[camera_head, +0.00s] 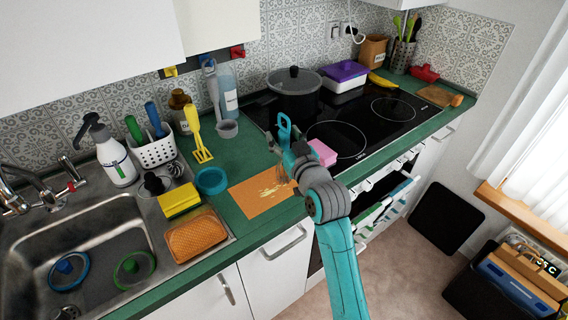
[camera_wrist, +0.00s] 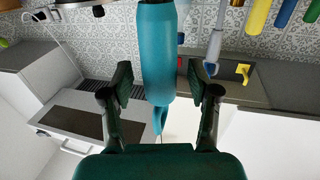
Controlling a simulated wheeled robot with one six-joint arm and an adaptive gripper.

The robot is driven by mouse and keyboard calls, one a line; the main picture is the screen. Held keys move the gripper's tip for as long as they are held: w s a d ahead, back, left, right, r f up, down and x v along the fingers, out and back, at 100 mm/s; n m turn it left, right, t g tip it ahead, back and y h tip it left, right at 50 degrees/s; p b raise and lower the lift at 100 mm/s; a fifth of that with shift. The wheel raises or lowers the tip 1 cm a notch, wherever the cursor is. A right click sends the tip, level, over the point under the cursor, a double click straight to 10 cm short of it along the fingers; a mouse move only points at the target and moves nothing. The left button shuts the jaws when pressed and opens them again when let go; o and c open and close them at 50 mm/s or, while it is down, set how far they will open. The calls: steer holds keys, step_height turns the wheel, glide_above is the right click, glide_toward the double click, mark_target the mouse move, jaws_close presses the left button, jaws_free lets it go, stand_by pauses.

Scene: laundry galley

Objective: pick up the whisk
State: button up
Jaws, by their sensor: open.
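The whisk has a teal handle (camera_head: 284,131) with a loop at its top and thin wires (camera_head: 282,176) below, over the orange mat (camera_head: 256,197). It looks roughly upright in the head view; whether it touches the mat is unclear. My gripper (camera_head: 293,155) is at the whisk and hides its middle. In the wrist view, the teal handle (camera_wrist: 158,60) lies between the open fingers of my gripper (camera_wrist: 160,88), with a gap on each side.
A pink block (camera_head: 322,152) is close to the right of my gripper. A black pot (camera_head: 294,94) stands on the hob (camera_head: 372,133) behind. A blue bowl (camera_head: 211,181), a yellow slotted tool (camera_head: 196,135) and the sink (camera_head: 90,235) are to the left.

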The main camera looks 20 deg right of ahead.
jaws_close()
steer(key=shift+r, duration=0.1)
